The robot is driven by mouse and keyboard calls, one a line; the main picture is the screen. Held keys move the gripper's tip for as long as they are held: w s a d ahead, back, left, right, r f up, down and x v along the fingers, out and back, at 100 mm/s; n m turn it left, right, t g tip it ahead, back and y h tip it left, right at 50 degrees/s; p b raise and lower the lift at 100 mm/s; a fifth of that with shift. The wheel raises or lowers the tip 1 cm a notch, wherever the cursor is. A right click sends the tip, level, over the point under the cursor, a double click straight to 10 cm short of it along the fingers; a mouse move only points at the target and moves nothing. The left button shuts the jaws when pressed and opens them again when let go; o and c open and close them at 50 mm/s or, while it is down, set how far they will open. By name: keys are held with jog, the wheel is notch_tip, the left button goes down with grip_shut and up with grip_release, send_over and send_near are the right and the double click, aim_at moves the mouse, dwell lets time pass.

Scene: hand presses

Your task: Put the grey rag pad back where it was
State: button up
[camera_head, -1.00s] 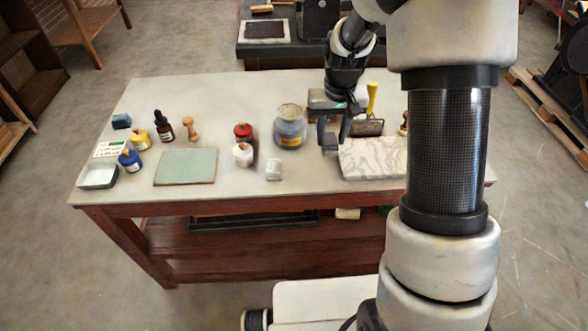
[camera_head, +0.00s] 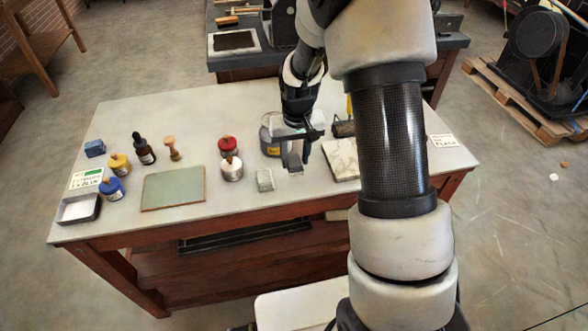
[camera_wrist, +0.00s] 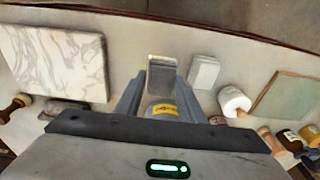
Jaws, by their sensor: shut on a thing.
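The grey rag pad (camera_wrist: 162,75) is a small grey block held between the fingers of my gripper (camera_wrist: 161,88) in the wrist view. In the head view, my gripper (camera_head: 296,160) points down over the table, and the pad (camera_head: 295,163) shows at its fingertips, partly hidden by them. I cannot tell whether the pad touches the tabletop. A similar paler block (camera_head: 265,180) stands beside it, apart from the gripper; it also shows in the wrist view (camera_wrist: 203,72).
A jar with a yellow label (camera_head: 268,140) stands close behind my gripper. A marble slab (camera_head: 341,160) lies to the right. White (camera_head: 232,169) and red-topped (camera_head: 228,147) bottles and a green plate (camera_head: 174,188) are to the left. The table's front strip (camera_head: 290,204) is bare.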

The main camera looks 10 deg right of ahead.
aim_at(295, 161)
jog(key=shift+f, duration=2.1)
jog(key=shift+f, duration=0.1)
jog(key=o, duration=1.1)
jog(key=shift+b, duration=0.3)
